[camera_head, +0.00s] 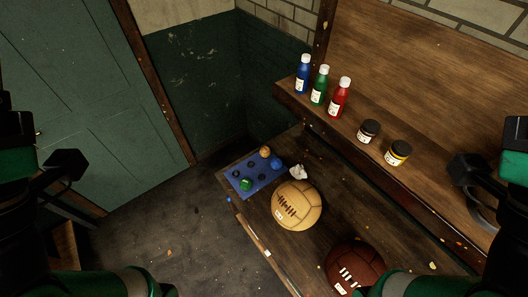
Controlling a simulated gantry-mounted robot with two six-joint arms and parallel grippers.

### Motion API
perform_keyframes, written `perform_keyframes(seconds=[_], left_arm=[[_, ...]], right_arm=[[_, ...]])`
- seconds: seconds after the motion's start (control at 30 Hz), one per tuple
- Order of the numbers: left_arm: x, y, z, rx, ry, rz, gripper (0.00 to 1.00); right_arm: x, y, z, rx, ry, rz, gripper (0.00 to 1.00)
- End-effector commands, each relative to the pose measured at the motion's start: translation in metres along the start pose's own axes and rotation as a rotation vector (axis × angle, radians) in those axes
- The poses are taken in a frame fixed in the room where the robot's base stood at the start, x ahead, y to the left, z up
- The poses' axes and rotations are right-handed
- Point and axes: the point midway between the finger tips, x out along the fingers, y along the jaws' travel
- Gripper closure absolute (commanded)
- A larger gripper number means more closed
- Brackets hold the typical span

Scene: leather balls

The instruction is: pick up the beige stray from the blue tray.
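The blue tray (236,173) lies on the wooden bench, at its far left end. A small beige-tan ball (265,152), the likely beige stray, sits at the tray's back edge. A blue ball (277,163) sits beside it at the right, and a green ball (246,184) sits at the tray's front. Dark round spots show on the tray. My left gripper (66,168) is a dark shape at the left edge, far from the tray. My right gripper (466,172) is a dark shape at the right edge, also far away. Neither one's fingers show clearly.
A large tan leather ball (297,205) and a dark red one (354,266) rest on the bench. Blue, green and red bottles (320,86) and two jars (368,132) stand on the shelf behind. A thin brush-like stick (250,232) lies along the front edge.

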Motion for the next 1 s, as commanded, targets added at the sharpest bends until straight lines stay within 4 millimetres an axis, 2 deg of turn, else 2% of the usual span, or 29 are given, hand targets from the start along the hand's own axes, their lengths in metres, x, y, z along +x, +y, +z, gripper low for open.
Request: perform_keyframes(seconds=[0.43, 0.7, 1.0], left_arm=[[0.0, -0.0001, 0.0, 0.0, 0.0, 0.0, 0.5], [0.0, -0.0001, 0.0, 0.0, 0.0, 0.0, 0.01], [0.0, -0.0001, 0.0, 0.019, 0.0, 0.0, 0.0]], right_arm=[[0.0, 0.0, 0.0001, 0.0, 0.0, 0.0, 0.5], [0.0, 0.0, 0.0001, 0.0, 0.0, 0.0, 0.5], [0.0, 0.0, 0.0001, 0.0, 0.0, 0.0, 0.5]])
